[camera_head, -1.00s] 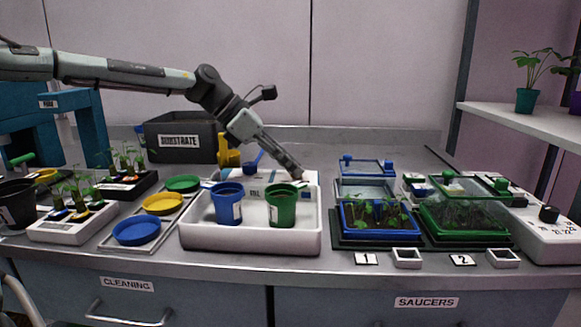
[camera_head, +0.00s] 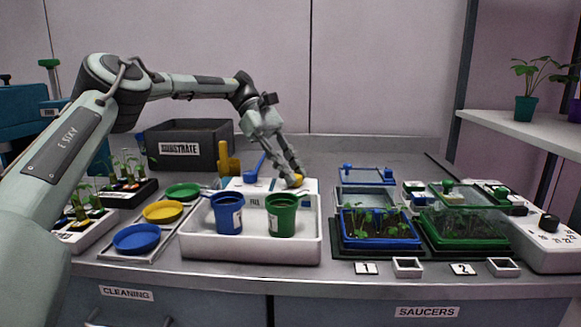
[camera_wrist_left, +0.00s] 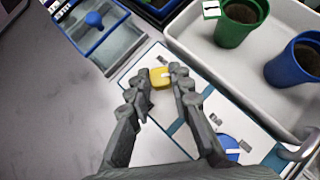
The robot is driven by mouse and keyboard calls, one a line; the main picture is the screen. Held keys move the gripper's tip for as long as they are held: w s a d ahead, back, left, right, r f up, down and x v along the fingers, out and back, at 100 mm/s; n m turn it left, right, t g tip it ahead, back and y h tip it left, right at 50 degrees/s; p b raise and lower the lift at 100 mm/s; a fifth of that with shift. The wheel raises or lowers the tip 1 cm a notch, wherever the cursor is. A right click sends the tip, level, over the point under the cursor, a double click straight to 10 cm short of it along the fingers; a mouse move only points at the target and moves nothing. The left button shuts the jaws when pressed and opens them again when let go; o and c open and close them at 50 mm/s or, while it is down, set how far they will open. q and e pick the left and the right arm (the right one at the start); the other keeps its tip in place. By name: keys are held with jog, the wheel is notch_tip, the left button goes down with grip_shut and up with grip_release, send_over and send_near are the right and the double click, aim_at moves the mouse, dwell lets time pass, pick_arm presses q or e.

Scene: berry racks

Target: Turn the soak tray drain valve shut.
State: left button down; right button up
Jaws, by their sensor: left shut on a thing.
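The white soak tray (camera_head: 250,256) stands at the middle front and holds a blue pot (camera_head: 227,214) and a green pot (camera_head: 281,214). Behind it lies a white panel (camera_head: 312,186) with a yellow knob (camera_head: 298,180) and a blue knob or lever (camera_head: 254,168). In the left wrist view, the yellow knob (camera_wrist_left: 161,77) has a white mark on top, and the blue knob (camera_wrist_left: 228,147) lies nearer the wrist. My left gripper (camera_head: 292,181) is shut on the yellow knob, one finger on each side. The panel's lettering is too small to read surely. My right gripper is not in view.
A blue seedling tray (camera_head: 378,243) and a green covered one (camera_head: 465,248) stand at the right. Yellow, blue and green saucers (camera_head: 163,211) lie at the left. A dark substrate box (camera_head: 205,135) stands behind. A metal spout (camera_wrist_left: 302,146) shows near the panel.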

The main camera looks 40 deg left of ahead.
pick_arm(q)
jog(key=shift+w+m+g, duration=0.1)
jog(key=shift+m+g, duration=0.6)
jog(key=shift+m, duration=0.2)
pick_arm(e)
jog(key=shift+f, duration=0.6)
pick_arm(q)
jog(key=c, duration=1.4)
grip_release()
jog(key=shift+o, duration=0.2)
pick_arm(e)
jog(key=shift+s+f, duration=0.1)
